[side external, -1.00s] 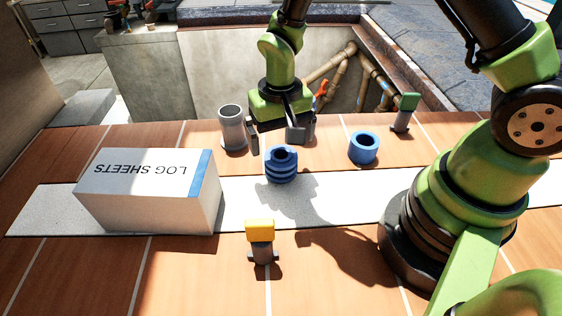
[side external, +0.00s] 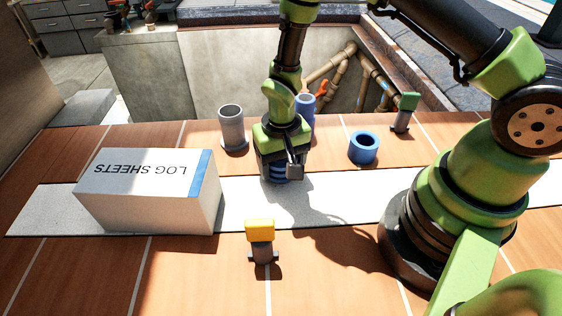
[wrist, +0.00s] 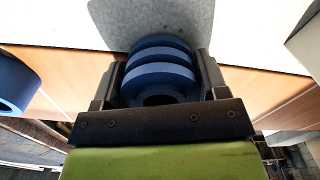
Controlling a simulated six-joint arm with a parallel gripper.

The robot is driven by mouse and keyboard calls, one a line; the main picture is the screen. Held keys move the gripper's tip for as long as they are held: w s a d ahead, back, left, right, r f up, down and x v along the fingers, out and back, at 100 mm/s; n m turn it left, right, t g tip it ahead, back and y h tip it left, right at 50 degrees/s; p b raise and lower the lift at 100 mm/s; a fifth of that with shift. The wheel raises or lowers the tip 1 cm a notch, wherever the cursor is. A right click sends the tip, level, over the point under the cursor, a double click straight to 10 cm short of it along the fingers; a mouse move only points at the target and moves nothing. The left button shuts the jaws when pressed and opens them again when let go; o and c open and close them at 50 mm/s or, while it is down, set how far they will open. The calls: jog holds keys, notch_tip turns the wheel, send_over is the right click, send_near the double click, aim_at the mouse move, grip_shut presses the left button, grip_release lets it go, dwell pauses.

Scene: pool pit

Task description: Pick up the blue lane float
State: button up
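The blue lane float (side external: 279,179) is a ribbed, ringed piece with a hole in its top, standing upright on the white strip. It is largely hidden by my gripper (side external: 280,174) in the side view. In the wrist view the ribbed float (wrist: 163,72) sits between the two fingers of my gripper (wrist: 160,78). One finger is on each side of it, with what looks like a narrow gap to each. The fingers look open around it, and the float still rests on the surface.
A smooth blue ring (side external: 364,149) stands to the right. A grey pipe piece (side external: 232,130) and a blue tube (side external: 306,112) stand behind. A green-topped piece (side external: 404,112) is far right, a yellow-topped piece (side external: 260,238) in front. The LOG SHEETS box (side external: 148,192) is left.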

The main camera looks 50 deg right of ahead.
jog(key=shift+c, duration=1)
